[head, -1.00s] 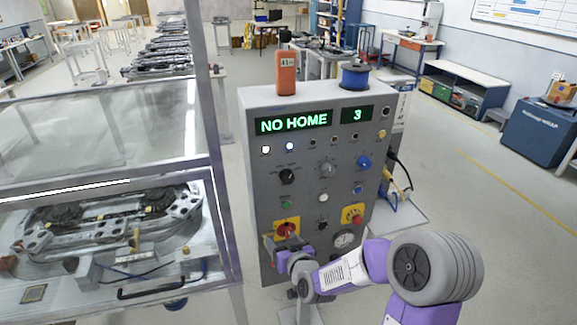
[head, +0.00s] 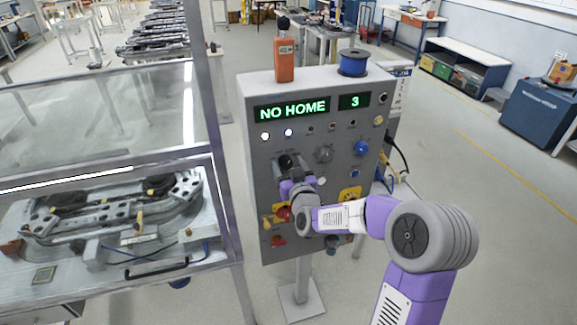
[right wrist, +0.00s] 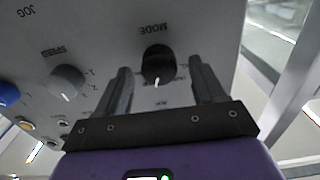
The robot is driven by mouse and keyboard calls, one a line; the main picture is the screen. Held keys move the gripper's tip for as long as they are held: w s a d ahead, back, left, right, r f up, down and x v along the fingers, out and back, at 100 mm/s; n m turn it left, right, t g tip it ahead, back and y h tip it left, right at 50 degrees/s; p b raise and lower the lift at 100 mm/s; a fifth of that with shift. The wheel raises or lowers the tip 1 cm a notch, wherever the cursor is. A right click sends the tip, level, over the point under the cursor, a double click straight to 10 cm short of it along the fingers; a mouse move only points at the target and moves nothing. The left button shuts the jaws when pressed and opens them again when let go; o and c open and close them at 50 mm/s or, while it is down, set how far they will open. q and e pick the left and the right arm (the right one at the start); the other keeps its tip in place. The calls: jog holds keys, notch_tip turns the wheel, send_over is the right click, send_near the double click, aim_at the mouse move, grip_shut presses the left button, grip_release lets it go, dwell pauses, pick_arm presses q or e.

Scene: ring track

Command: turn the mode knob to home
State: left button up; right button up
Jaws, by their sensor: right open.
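The mode knob (right wrist: 157,66) is black with a white pointer line, under the label MODE in the right wrist view, which shows the panel upside down. It also shows in the head view (head: 285,161), just above my right gripper. My right gripper (right wrist: 160,80) is open, with one finger on each side of the knob. I cannot tell whether the fingers touch it. In the head view my right gripper (head: 286,172) reaches the grey control panel (head: 262,205). The display (head: 292,109) reads NO HOME, and a smaller one (head: 355,101) reads 3. My left gripper is not in view.
A grey speed knob (right wrist: 68,82) and a blue jog knob (right wrist: 7,95) sit beside the mode knob. A red knob on a yellow plate (head: 283,213) is partly hidden by my arm. A fenced track cell (head: 110,215) stands close on the left.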

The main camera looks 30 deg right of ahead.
jog(key=shift+c, duration=0.4)
jog(key=c, duration=1)
jog(key=shift+f+n+b, duration=0.1)
jog(key=shift+n+b, duration=0.7)
jog(key=shift+b, duration=0.4)
jog(key=shift+a+n+b, duration=0.1)
jog(key=shift+n+b, duration=0.95)
jog(key=shift+n, duration=0.15)
jog(key=shift+n+b, duration=0.55)
jog(key=shift+n, duration=0.55)
jog(key=shift+n+b, duration=0.3)
jog(key=shift+n, duration=0.9)
